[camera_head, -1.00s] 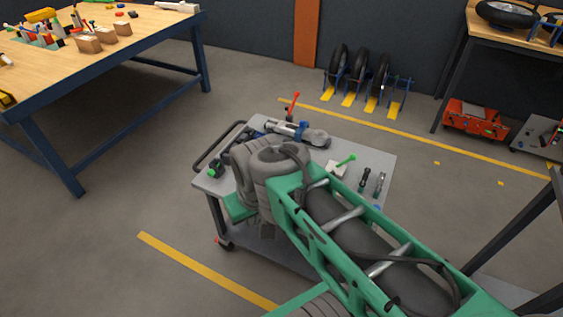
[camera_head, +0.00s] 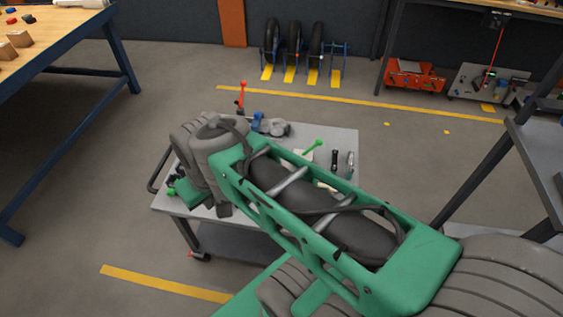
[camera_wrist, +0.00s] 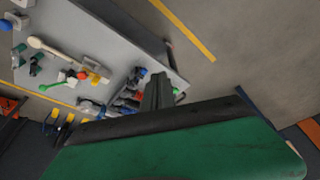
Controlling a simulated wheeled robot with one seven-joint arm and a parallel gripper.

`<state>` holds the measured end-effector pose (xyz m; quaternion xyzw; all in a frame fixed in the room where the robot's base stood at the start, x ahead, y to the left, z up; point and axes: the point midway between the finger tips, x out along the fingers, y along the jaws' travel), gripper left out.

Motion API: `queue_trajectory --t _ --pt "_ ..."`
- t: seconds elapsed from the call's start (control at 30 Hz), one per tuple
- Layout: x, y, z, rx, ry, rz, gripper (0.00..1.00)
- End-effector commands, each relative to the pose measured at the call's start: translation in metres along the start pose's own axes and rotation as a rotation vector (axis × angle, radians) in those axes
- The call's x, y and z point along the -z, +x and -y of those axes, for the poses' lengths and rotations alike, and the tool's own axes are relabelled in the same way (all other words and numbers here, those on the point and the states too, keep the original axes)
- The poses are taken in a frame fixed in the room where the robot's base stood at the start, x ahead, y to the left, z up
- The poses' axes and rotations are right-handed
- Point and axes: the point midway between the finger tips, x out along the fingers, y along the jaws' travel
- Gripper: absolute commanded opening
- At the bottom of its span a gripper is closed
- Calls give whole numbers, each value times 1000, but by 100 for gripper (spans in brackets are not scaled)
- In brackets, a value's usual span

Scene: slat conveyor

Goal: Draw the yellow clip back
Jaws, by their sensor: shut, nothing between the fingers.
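I cannot make out a yellow clip for certain. In the head view my green arm covers part of the trolley (camera_head: 335,140), and my gripper is hidden there.
A green-handled tool (camera_head: 313,147) and a black-handled tool (camera_head: 335,159) lie on the trolley. A red-handled tool (camera_head: 241,95) stands at its far edge. A wooden-topped bench (camera_head: 60,40) is at left, a dark shelf frame (camera_head: 540,150) at right. Open floor (camera_head: 100,190) lies left of the trolley.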

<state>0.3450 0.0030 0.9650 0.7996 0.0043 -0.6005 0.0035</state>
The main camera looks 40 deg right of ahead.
Motion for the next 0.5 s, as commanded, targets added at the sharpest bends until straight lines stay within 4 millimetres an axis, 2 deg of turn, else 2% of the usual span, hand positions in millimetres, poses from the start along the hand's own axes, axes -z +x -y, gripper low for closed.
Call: queue_trajectory --t 0.17,0.27,0.37,0.47,0.5 --pt "8 4 -5 8 29 12 0" --pt "29 16 -22 40 105 37 0" --pt "60 38 -59 106 234 62 0" --pt "83 66 -114 197 385 70 0" --pt "88 78 -140 237 447 67 0"
